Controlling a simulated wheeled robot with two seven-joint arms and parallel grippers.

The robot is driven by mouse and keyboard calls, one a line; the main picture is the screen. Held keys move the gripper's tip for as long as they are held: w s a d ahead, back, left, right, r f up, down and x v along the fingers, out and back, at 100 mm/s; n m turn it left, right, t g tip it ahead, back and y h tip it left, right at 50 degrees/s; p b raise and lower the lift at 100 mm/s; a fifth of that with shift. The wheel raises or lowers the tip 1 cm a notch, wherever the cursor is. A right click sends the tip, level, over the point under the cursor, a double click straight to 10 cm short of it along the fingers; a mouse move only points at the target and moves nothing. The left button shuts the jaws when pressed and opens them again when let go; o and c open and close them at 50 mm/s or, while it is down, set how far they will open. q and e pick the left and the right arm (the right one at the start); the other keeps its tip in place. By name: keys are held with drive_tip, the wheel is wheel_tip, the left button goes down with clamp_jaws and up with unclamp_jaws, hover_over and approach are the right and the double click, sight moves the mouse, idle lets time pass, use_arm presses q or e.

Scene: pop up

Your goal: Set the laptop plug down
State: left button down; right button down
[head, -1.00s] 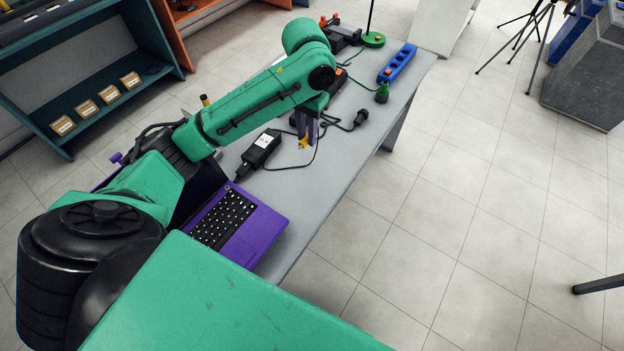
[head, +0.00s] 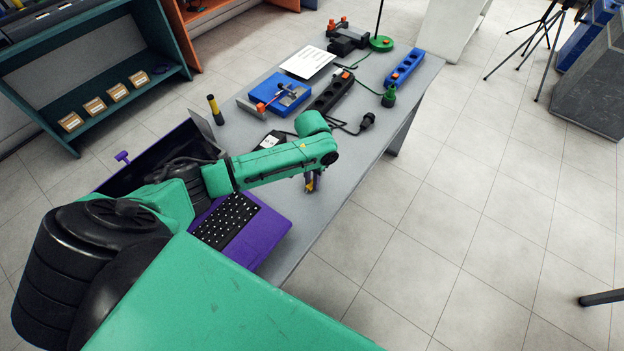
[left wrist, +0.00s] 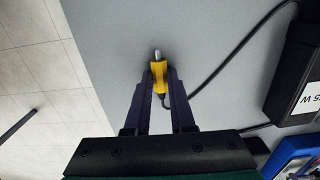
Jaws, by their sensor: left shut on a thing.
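The laptop plug (left wrist: 158,75) is yellow with a metal tip, and a black cable runs from it. My left gripper (left wrist: 159,82) is shut on it in the left wrist view, with the tip pointing out past the fingers. In the head view my left gripper (head: 312,184) is over the table close to its right edge, beyond the purple laptop (head: 262,235). I cannot tell whether the plug touches the table. My right gripper is in neither view.
The grey table (head: 345,150) has bare room around the gripper. Beyond are a black power strip (head: 332,92), a blue power strip (head: 405,66) and a blue device (head: 279,94). The black power adapter (left wrist: 299,75) lies beside the plug's cable.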

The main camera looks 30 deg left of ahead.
use_arm(q)
drive_tip(key=shift+f, duration=0.1)
drive_tip(key=c, duration=0.8)
unclamp_jaws()
drive_tip(key=shift+o, duration=0.2)
wheel_tip(320, 180, up, 12)
